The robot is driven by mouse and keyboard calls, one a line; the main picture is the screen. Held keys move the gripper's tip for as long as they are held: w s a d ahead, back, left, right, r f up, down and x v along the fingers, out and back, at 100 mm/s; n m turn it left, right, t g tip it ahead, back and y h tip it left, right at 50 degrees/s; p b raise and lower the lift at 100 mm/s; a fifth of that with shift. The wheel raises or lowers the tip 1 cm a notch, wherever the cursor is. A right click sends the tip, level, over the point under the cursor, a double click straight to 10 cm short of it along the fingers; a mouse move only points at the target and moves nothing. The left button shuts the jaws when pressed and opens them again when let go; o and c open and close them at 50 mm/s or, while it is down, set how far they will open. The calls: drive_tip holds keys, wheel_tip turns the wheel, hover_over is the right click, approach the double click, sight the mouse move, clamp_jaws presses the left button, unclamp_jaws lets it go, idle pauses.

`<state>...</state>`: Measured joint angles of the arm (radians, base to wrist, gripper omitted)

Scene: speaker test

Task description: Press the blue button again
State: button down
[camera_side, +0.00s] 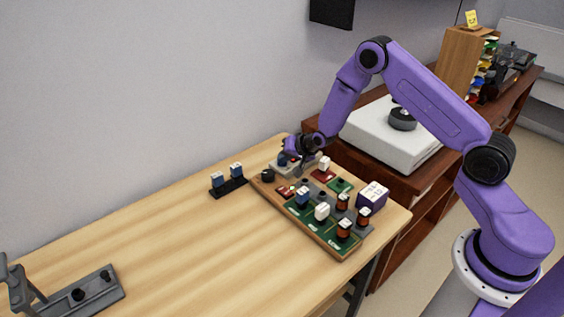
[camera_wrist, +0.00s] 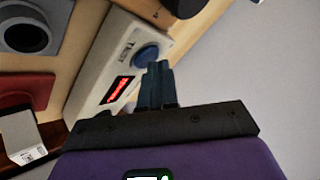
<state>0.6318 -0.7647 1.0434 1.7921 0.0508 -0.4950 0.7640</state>
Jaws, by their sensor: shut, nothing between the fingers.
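The blue button (camera_wrist: 146,55) is a round dome on a pale box (camera_wrist: 88,82) with a lit red display (camera_wrist: 118,89). In the side view the pale box (camera_side: 283,170) sits at the back end of the wooden board (camera_side: 292,223), and my gripper (camera_side: 291,152) is right over it, partly hiding the button. In the wrist view my gripper's fingers (camera_wrist: 158,68) are shut and empty, with the tips beside the button's lower right edge. I cannot tell whether they touch it.
The board carries several blocks and a black knob (camera_side: 267,176). A purple block (camera_side: 373,194) stands at its right. A black holder with two blue-and-white blocks (camera_side: 228,184) lies left of the board. The table (camera_side: 170,245) is clear toward the front left, where a grey fixture (camera_side: 85,297) stands.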

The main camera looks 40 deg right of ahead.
sight(284, 164)
drive_tip(key=shift+r, duration=0.1)
idle(0.3)
drive_tip(key=shift+r, duration=0.8)
drive_tip(key=shift+r, duration=2.5)
drive_tip(key=shift+s+a, duration=0.1)
